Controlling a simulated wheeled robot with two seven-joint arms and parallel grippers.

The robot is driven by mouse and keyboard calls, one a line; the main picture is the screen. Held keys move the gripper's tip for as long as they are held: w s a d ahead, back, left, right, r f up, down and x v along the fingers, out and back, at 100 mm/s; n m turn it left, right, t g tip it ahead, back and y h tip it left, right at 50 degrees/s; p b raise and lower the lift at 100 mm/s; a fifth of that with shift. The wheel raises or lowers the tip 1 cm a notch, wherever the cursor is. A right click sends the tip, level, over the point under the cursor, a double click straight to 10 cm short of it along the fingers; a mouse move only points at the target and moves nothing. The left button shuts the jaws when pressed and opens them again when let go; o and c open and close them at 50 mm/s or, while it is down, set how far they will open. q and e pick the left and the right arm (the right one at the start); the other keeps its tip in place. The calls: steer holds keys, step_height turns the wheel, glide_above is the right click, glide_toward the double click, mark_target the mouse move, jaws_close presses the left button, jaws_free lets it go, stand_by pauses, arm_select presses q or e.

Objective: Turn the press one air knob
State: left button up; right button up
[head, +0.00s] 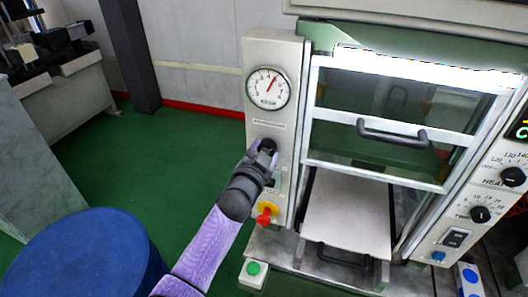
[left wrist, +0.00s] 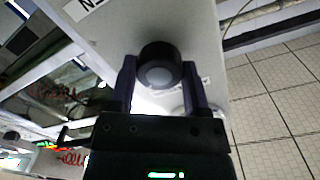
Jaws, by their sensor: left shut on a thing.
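The press one air knob (head: 268,145) is a round black knob on the light left panel of the press, below a white dial gauge (head: 267,88). My left gripper (head: 263,154) reaches up to it from below and partly covers it. In the left wrist view the black knob (left wrist: 160,66) with a grey face sits between the two dark fingers of my left gripper (left wrist: 161,82). The fingers are closed on its sides. My right gripper is not in view.
A red and yellow emergency button (head: 267,212) is below the knob. The press door (head: 395,110) with a black handle is to the right. A blue drum (head: 80,262) stands at lower left. Green floor (head: 170,160) is clear between drum and press.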

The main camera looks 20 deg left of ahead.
arm_select(q)
steer(key=o, duration=1.3)
steer(key=shift+s, duration=0.1)
steer(key=s, duration=0.6)
steer(key=s+p, duration=0.1)
steer(key=s, duration=0.2)
steer(key=shift+s+a+r, duration=0.1)
steer(key=shift+s+a, duration=0.15)
steer(key=shift+s, duration=0.15)
